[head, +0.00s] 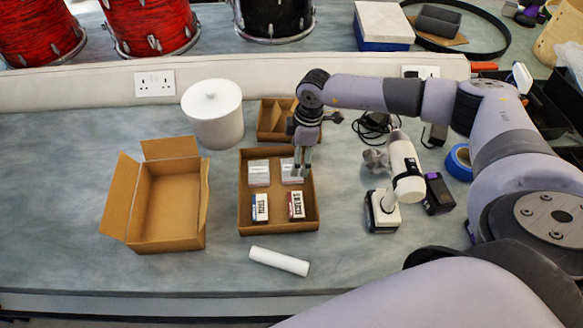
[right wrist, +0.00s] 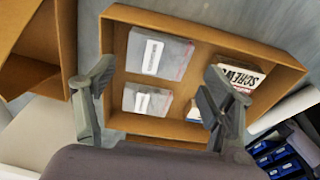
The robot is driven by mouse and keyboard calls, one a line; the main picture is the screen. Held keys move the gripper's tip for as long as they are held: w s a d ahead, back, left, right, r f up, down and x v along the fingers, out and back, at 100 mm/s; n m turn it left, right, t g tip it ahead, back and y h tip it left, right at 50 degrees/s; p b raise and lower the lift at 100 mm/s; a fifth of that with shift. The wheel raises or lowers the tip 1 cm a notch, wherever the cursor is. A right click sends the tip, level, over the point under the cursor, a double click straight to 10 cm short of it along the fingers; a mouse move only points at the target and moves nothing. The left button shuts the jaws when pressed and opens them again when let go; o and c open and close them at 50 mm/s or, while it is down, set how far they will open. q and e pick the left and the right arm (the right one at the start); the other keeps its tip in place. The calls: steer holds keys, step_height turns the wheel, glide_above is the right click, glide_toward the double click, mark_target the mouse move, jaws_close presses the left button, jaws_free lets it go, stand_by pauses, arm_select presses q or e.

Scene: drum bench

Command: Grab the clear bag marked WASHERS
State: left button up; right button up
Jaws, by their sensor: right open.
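Two clear bags with white labels lie in the far half of a shallow cardboard tray (head: 244,222). The head view shows a left bag (head: 259,173) and a right bag (head: 291,175). The right wrist view shows both, an upper bag (right wrist: 158,53) and a lower bag (right wrist: 147,100). The label print is too small to read surely, so I cannot tell which is marked WASHERS. My right gripper (head: 301,168) is open, pointing down over the right bag and partly hiding it. In the right wrist view its fingers (right wrist: 158,82) are spread, empty. My left gripper is out of view.
Two small boxes, a blue-sided one (head: 260,207) and a red-sided one (head: 296,205), share the tray. An open carton (head: 166,205) and white canister (head: 213,113) stand left. A white roll (head: 279,261) lies in front. A cordless tool (head: 403,165) stands right.

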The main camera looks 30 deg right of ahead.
steer(key=shift+a+f, duration=0.1)
steer(key=shift+f, duration=0.1)
steer(key=f, duration=0.1)
steer(key=f+p, duration=0.2)
steer(key=shift+w+a+f, duration=0.3)
steer(key=shift+a, duration=0.1)
steer(key=shift+a+f, duration=0.1)
steer(key=shift+f, duration=0.45)
steer(key=shift+c, duration=0.6)
steer(key=c, duration=0.7)
